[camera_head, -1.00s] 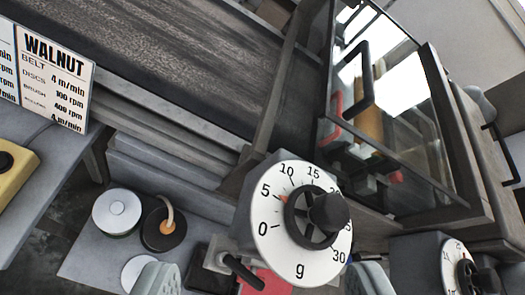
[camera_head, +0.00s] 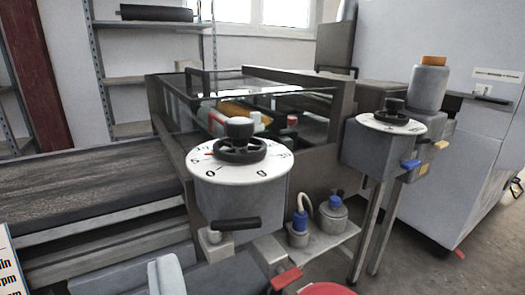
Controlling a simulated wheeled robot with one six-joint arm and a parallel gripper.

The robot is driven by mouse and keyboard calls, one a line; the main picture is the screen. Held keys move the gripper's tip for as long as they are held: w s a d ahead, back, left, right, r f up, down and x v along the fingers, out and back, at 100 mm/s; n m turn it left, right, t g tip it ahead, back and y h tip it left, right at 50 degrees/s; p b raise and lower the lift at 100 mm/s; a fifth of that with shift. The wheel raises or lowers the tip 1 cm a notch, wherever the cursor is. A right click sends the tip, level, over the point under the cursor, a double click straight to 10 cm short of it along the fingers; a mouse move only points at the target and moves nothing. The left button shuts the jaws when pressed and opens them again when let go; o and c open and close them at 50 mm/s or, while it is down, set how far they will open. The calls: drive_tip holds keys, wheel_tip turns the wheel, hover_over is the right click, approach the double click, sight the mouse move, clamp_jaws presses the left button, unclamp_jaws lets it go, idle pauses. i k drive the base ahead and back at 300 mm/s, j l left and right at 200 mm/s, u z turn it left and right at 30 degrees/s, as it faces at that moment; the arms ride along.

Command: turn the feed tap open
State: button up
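Several taps show, and no label says which is the feed tap. A black-handled lever (camera_head: 235,223) on a grey fitting sits below the large white dial (camera_head: 240,165). A red lever (camera_head: 287,278) sits lower right of it, and a blue lever (camera_head: 410,164) is under the second dial (camera_head: 391,124) at the right. My gripper (camera_head: 260,278) is at the bottom edge. Its pale left finger shows far to the left; the right finger is not clearly visible. The gripper looks open and touches no lever that I can see.
A conveyor belt (camera_head: 80,195) runs at the left. A glass-topped box (camera_head: 260,88) stands behind the large dial. Blue-capped pots (camera_head: 332,213) stand on a small shelf. A red round thing (camera_head: 326,290) is at the bottom edge. Open floor lies at right.

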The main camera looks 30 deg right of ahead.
sight(408, 165)
drive_tip(key=k+l+z, duration=0.1)
drive_tip(key=z, duration=1.3)
